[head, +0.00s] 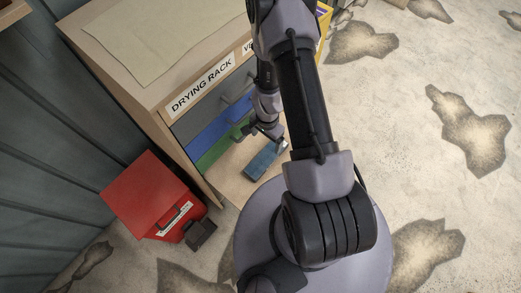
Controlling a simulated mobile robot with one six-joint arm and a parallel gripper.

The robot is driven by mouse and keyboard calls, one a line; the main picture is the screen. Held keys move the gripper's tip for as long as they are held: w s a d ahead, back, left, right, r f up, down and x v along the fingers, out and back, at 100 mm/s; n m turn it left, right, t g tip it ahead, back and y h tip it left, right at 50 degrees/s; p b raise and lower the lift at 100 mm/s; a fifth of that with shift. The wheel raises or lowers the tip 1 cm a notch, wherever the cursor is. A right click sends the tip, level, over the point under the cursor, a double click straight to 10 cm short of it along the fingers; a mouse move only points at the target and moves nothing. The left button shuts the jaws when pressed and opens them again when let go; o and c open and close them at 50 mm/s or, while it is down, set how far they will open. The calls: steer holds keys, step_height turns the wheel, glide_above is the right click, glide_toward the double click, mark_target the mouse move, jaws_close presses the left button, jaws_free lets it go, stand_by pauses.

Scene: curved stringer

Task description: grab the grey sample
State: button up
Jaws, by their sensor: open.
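A cabinet labelled "DRYING RACK" (201,83) has a grey front panel (208,112), a blue one (212,132) and a green one (214,153), stacked from top to bottom. A small blue-grey block (262,162) lies on the bare wooden surface (232,183) below them. I cannot tell for sure which grey thing is the sample. My gripper (264,130) is open and empty, in front of the coloured panels and just above the block in the picture. The fingertips are small here, and their exact gap to the panels or block is unclear. My arm hides the cabinet's right part.
A red box (151,194) with a white label stands on the floor left of the cabinet, with a small dark object (200,234) beside it. A beige sheet (152,38) covers the cabinet top. A corrugated wall (50,130) is at left. The patchy floor (420,160) at right is free.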

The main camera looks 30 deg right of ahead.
steer(key=b, duration=1)
glide_above(267, 157)
step_height(267, 157, down, 12)
steer(key=shift+a+r, duration=0.15)
steer(key=shift+r, duration=0.1)
step_height(267, 157, down, 5)
steer(key=b, duration=0.5)
steer(key=shift+w+f, duration=0.1)
steer(key=shift+f, duration=0.05)
steer(key=shift+r, duration=0.25)
steer(key=shift+c, duration=0.4)
steer(key=shift+p, duration=0.3)
steer(key=c, duration=1.6)
